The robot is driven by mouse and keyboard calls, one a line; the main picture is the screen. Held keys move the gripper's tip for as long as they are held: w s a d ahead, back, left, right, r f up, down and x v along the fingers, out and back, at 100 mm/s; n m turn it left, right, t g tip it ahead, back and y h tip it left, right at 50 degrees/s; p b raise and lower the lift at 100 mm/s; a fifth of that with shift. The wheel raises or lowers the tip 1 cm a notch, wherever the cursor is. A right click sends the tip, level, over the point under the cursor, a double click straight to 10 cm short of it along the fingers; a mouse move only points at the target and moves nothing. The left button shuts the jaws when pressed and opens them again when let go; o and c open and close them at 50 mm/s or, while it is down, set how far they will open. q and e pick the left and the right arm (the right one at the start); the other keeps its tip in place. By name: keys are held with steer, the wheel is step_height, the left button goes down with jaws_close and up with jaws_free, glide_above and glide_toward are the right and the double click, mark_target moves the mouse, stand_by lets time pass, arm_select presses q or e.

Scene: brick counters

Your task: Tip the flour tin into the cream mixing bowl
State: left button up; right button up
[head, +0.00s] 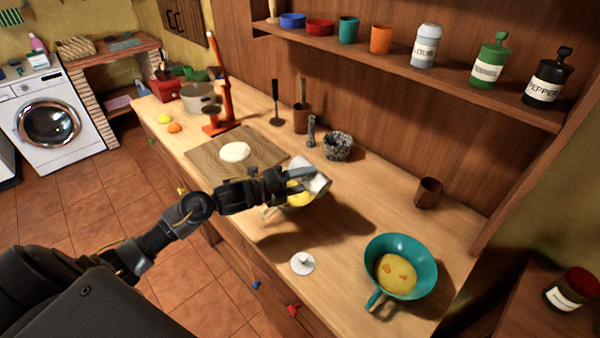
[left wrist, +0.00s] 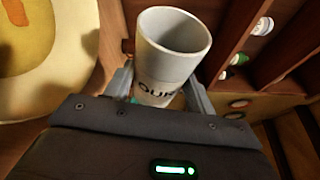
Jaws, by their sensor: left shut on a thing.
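The flour tin (head: 317,182) is a pale grey-white can. My left gripper (head: 297,181) is shut on it and holds it tilted above the counter. In the left wrist view the tin (left wrist: 172,50) shows dark letters ending in "OUR", and its open mouth shows a bare pale inside. The cream mixing bowl (head: 299,199) sits below the gripper and tin in the head view, mostly hidden by them. In the left wrist view the bowl (left wrist: 78,60) is large at the left, with yellow stuff inside. My right gripper is in neither view.
A white knobbed lid (head: 302,264) lies near the counter's front edge. A teal pan (head: 401,266) with yellow food stands at right. A wooden board (head: 205,158) with dough is at left, and a grey stone mortar (head: 338,147) stands behind the tin.

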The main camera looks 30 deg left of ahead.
arm_select(q)
steer(key=shift+w+a+r, duration=0.35)
steer(key=shift+w+a, duration=0.05)
steer(key=shift+a, duration=0.25)
steer(key=m, duration=0.1)
steer(key=f+m+y, duration=0.1)
steer(key=m, duration=0.1)
steer(key=m+g+y, duration=0.1)
steer(key=m, duration=0.1)
steer(key=shift+f, duration=0.4)
steer(key=m+y+b, duration=0.1)
steer(key=a+m+y+b, duration=0.1)
steer(key=m+b, duration=0.2)
steer(key=shift+w+a+f+y+b, duration=0.3)
steer(key=shift+a+f+y+b, duration=0.05)
steer(key=shift+y+b, duration=0.05)
steer(key=shift+a+r+m+y+b, duration=0.25)
steer(key=shift+m+y+b, duration=0.35)
steer(key=shift+m, duration=0.3)
